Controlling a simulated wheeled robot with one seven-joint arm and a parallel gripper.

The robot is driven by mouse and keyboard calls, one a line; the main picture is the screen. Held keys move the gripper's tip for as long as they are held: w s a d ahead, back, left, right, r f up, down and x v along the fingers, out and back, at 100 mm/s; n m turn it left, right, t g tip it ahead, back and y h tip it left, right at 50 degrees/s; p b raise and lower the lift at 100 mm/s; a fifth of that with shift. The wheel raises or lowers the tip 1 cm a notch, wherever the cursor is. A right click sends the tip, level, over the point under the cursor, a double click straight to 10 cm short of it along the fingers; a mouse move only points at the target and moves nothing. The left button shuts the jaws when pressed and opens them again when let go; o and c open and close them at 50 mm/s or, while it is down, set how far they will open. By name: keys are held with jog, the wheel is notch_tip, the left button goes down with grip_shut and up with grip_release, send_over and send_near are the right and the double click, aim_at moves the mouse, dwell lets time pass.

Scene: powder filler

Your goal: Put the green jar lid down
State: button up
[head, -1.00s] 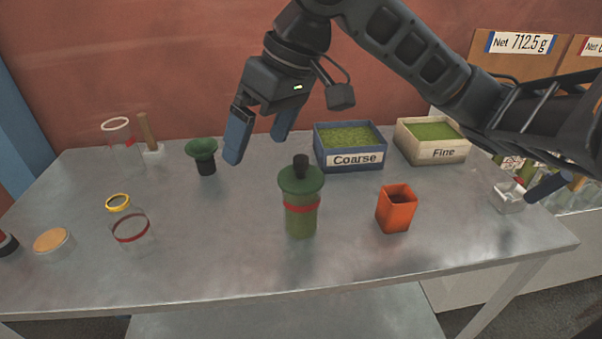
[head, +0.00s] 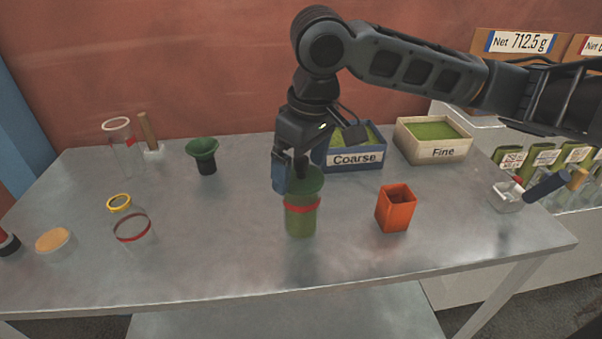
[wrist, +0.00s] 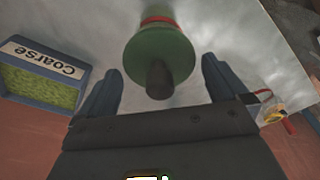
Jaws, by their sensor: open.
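The green jar lid (head: 312,181), a round disc with a dark knob, sits on the jar (head: 301,218) of green powder with a red band. In the wrist view the lid (wrist: 160,50) and its dark knob (wrist: 158,82) lie between my two blue fingers. My gripper (head: 289,180) is open at the lid, pointing down, with a finger on either side of it; in the wrist view both fingers (wrist: 161,68) show gaps to the lid. In the head view the gripper hides the knob and part of the lid.
An orange square cup (head: 396,210) stands right of the jar. The Coarse bin (head: 355,158) and Fine bin (head: 436,152) are behind. A green funnel-like piece (head: 202,150) stands at the back left. Clear jars (head: 131,230) and an orange-topped disc (head: 53,239) are farther left. The front table is bare.

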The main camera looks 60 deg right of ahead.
jog(key=shift+f, duration=0.1)
jog(key=c, duration=0.9)
